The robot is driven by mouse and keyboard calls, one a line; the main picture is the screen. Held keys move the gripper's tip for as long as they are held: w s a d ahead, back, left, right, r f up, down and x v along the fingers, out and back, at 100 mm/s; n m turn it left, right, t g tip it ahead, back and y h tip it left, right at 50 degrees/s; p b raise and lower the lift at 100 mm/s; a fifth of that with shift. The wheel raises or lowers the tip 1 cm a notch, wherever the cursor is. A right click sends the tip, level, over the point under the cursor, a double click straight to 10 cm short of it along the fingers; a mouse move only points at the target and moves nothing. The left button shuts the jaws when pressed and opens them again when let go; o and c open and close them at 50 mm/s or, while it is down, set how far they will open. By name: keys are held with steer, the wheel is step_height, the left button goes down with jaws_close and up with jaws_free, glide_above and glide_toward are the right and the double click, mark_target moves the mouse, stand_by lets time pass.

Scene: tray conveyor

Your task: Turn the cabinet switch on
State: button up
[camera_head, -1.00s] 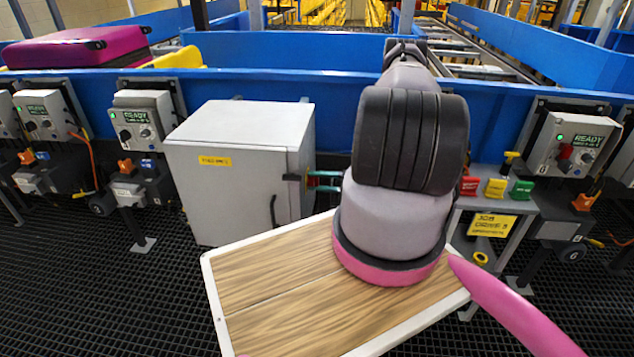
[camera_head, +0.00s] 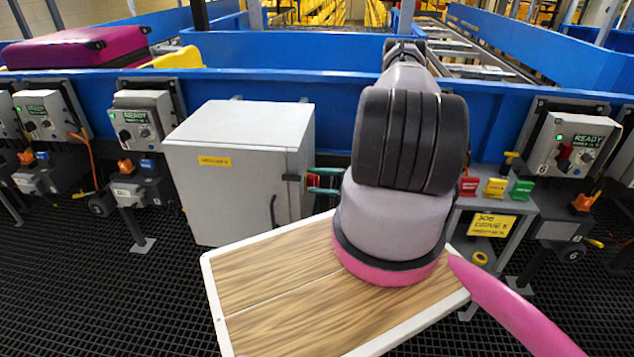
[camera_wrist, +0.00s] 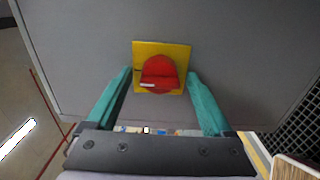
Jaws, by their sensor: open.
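The grey cabinet (camera_head: 235,185) stands left of my arm, with a small yellow label on its front. Its switch is a red rotary knob (camera_wrist: 160,74) on a square yellow plate (camera_wrist: 178,47), seen face-on in the wrist view. The knob's grip bar lies about level, with a pale mark on it. In the head view a bit of red (camera_head: 312,181) shows at the cabinet's right side. My gripper (camera_head: 318,180) is open there. In the wrist view its teal fingers (camera_wrist: 160,80) stand either side of the knob, with nothing gripped. I cannot tell whether they touch the plate.
A wood-topped board with a white rim (camera_head: 213,290) lies below my arm. Control boxes reading READY (camera_head: 575,145) line the blue conveyor wall (camera_head: 335,85). Red, yellow and green buttons (camera_head: 495,188) are right of my arm. A magenta suitcase (camera_head: 75,47) lies at the upper left.

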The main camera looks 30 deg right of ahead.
steer(key=v, duration=1)
steer(key=shift+s+d, duration=0.25)
steer(key=shift+d, duration=0.05)
steer(key=w+a+r+n+g+h, duration=0.1)
steer(key=a+r+n+g, duration=0.25)
steer(key=r+n, duration=0.5)
steer(key=w+a+r+n+g+h, duration=0.1)
steer(key=a+r+n+g+h, duration=0.25)
steer(key=r, duration=0.85)
steer(key=w+a+r+n+g, duration=0.2)
steer(key=a+r+n+g, duration=0.15)
steer(key=r+n, duration=0.55)
steer(key=s+a+r+n+t+h, duration=0.4)
steer(key=s+a+r+n, duration=0.2)
steer(key=r, duration=0.5)
steer(key=s+a+r+n+t+h, duration=0.3)
steer(key=s+a+r+n+h, duration=0.1)
steer(key=s+r+n, duration=0.7)
steer(key=shift+s+a+r+n+t, duration=0.25)
steer(key=shift+a+r+n+t, duration=0.15)
steer(key=shift+a+r, duration=0.35)
steer(key=shift+a+f+h, duration=0.1)
steer(key=shift+f+h, duration=0.05)
steer(key=shift+h, duration=0.1)
